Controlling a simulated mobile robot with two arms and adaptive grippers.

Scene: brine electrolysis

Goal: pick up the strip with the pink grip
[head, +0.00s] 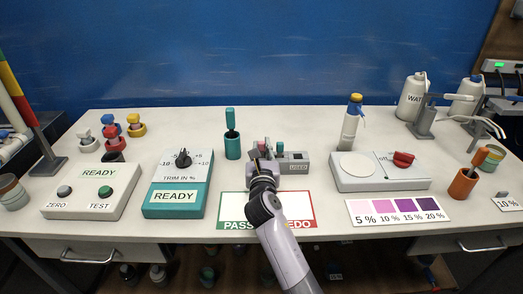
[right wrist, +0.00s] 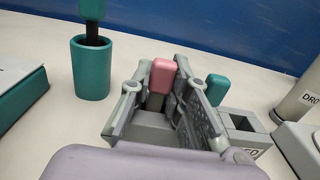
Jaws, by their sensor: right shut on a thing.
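The strip with the pink grip (right wrist: 163,76) stands upright between the fingers of my right gripper (right wrist: 170,98) in the right wrist view, and the fingers are closed on it. Its lower part is hidden by the gripper. In the head view my right gripper (head: 264,166) is at the grey strip holder (head: 299,166), which has a "USED" slot on its right. Whether the strip is clear of the holder cannot be told. A teal grip (right wrist: 216,90) stands just right of the fingers. My left gripper is not in view.
A teal cup (head: 232,146) with a teal-handled tool stands left of the holder. The trim box (head: 176,211) is farther left, the grey tester with a white disc (head: 382,184) to the right. A "PASS/REDO" mat (head: 232,204) lies in front, partly under my arm.

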